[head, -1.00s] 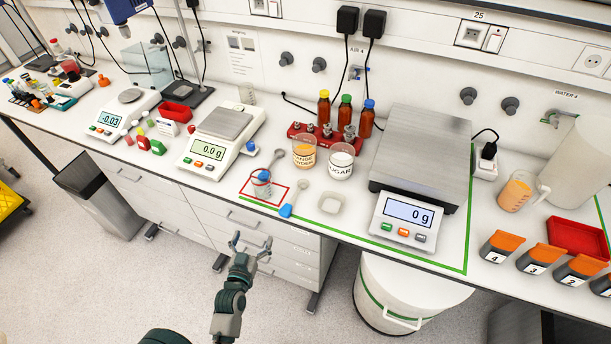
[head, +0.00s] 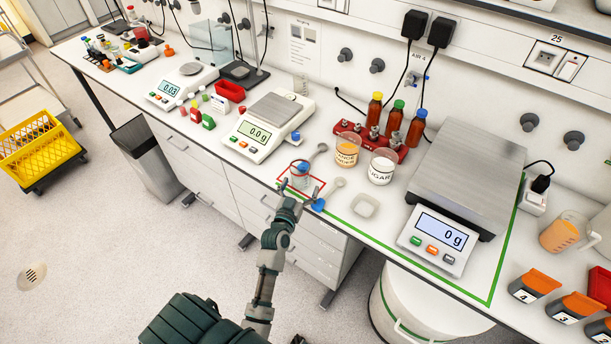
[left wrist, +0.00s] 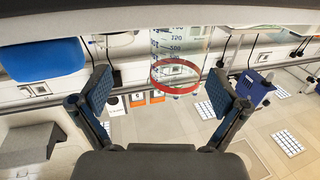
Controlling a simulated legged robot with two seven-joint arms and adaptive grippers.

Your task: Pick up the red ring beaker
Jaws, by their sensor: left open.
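The red ring beaker (head: 299,182) is a clear, graduated beaker standing inside a red square outline on the bench front. In the left wrist view the beaker (left wrist: 178,72) shows upside down, with its red band and dark scale marks, between the two finger pads in the picture and touching neither. My left gripper (head: 299,194) is open and empty, at the bench edge just in front of the beaker. Its spread fingers (left wrist: 160,94) show at both sides of the left wrist view. The beaker's lower part is partly hidden by a finger in the head view. My right gripper is out of view.
Behind stand an orange powder jar (head: 347,150) and a sugar jar (head: 382,167). A white balance (head: 267,127) is to the left, a small white dish (head: 364,206) and a large scale (head: 465,180) to the right.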

